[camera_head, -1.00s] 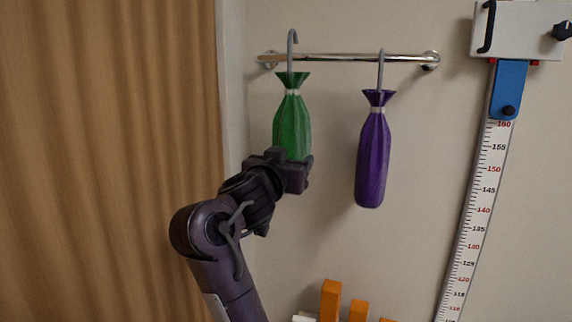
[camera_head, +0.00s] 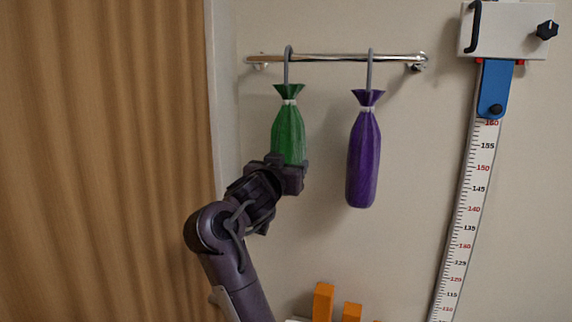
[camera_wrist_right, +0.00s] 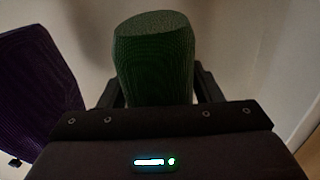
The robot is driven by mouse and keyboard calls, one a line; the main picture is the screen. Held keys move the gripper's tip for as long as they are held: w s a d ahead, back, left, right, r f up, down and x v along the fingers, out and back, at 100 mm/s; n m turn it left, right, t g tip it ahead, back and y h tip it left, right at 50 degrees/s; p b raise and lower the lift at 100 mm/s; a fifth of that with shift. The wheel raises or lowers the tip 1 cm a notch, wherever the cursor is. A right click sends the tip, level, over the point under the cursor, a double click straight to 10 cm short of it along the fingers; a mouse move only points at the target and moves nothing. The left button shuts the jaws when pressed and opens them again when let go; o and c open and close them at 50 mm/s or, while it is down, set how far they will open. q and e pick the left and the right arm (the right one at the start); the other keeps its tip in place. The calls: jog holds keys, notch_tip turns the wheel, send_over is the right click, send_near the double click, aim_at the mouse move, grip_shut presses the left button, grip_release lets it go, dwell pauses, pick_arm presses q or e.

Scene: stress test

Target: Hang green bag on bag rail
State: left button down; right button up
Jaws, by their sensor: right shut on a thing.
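The green bag (camera_head: 288,135) hangs upright below the left part of the metal bag rail (camera_head: 325,57). Its grey hook (camera_head: 287,68) has its bend at rail height and overlaps the rail; I cannot tell for certain whether it rests on the bar. My right gripper (camera_head: 289,170) is shut on the lower end of the green bag, from below. In the right wrist view the green bag (camera_wrist_right: 153,65) stands between the fingers of my right gripper (camera_wrist_right: 155,88). My left gripper is not in view.
A purple bag (camera_head: 363,150) hangs from the rail to the right, apart from the green one; it also shows in the wrist view (camera_wrist_right: 38,85). A wooden panel (camera_head: 100,150) fills the left. A height scale (camera_head: 468,205) is on the right. Orange blocks (camera_head: 322,300) stand at the bottom.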

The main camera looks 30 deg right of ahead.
jog(key=shift+f, duration=0.1)
jog(key=o, duration=1.1)
jog(key=shift+o, duration=0.2)
